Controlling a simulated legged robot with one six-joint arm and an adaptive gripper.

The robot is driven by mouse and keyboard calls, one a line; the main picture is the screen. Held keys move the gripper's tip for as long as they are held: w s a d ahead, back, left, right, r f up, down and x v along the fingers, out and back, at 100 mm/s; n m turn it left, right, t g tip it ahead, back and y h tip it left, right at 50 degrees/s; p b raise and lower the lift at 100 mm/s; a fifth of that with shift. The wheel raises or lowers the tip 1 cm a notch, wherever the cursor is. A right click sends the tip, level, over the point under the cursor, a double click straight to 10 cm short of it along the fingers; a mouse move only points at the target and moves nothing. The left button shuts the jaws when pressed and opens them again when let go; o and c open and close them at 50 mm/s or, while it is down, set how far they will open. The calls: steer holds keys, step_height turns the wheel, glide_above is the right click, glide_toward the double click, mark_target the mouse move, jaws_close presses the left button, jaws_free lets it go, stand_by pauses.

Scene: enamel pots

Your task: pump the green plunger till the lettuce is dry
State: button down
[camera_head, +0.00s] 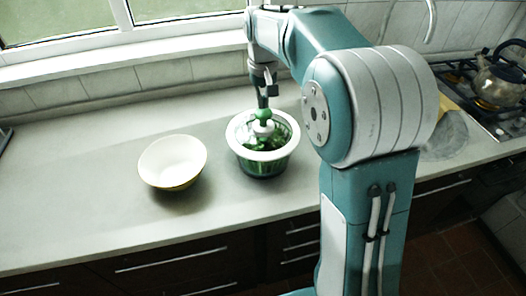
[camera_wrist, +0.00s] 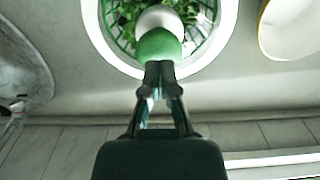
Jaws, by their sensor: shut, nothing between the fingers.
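A salad spinner with a white rim (camera_head: 262,153) and a green basket stands on the counter in the head view. Green lettuce (camera_head: 250,141) shows inside it. A green plunger (camera_head: 263,115) with a white collar rises from its middle. My gripper (camera_head: 263,104) is shut and empty, pointing down right at the plunger's top. In the wrist view the shut fingertips (camera_wrist: 159,68) overlap the green plunger knob (camera_wrist: 158,46). I cannot tell whether they press on it or hover just above. The wrist view also shows lettuce (camera_wrist: 125,14) around the plunger.
A white bowl with a yellowish outside (camera_head: 172,163) stands left of the spinner. A kettle (camera_head: 498,80) sits on the stove at the far right. The window and tiled wall (camera_head: 130,80) bound the counter behind.

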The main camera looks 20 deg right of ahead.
mark_target(263, 111)
stand_by(1.5)
steer(key=shift+f, duration=2.15)
steer(key=shift+r, duration=2.15)
steer(key=shift+r, duration=0.1)
step_height(263, 111, up, 7)
